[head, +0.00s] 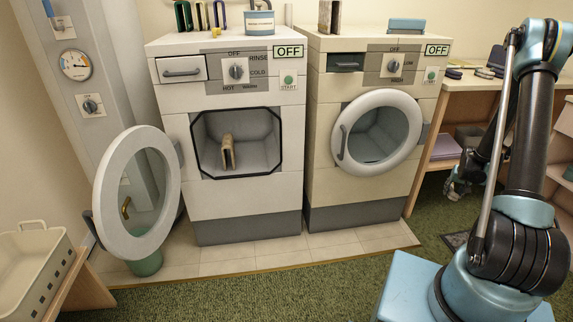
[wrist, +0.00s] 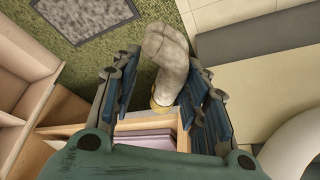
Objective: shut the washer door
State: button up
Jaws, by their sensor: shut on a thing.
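The washer (head: 245,195) is the left white machine, with a dial marked hot, warm, cold and rinse and an OFF label. Its round door (head: 106,222) stands wide open, swung out to the left. A brown, block-like thing (head: 228,152) is in the washer's opening. My gripper (head: 459,183) is far to the right, beyond the right machine and low beside the desk. In the wrist view my gripper (wrist: 162,78) is shut on a grey, lumpy thing (wrist: 166,45) with a yellowish band at its near end. The held thing is hard to make out in the head view.
The right machine (head: 320,185) has its round door (head: 378,138) against its front. A beige basket (head: 32,262) sits on a bench at lower left. A green bin (head: 147,264) stands behind the open door. Green carpet in front is clear.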

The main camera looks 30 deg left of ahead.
aim_at(255, 166)
jog(key=u, duration=0.05)
jog(key=k, duration=1.8)
jog(key=u, duration=1.15)
jog(key=i, duration=1.85)
jog(key=u, duration=0.1)
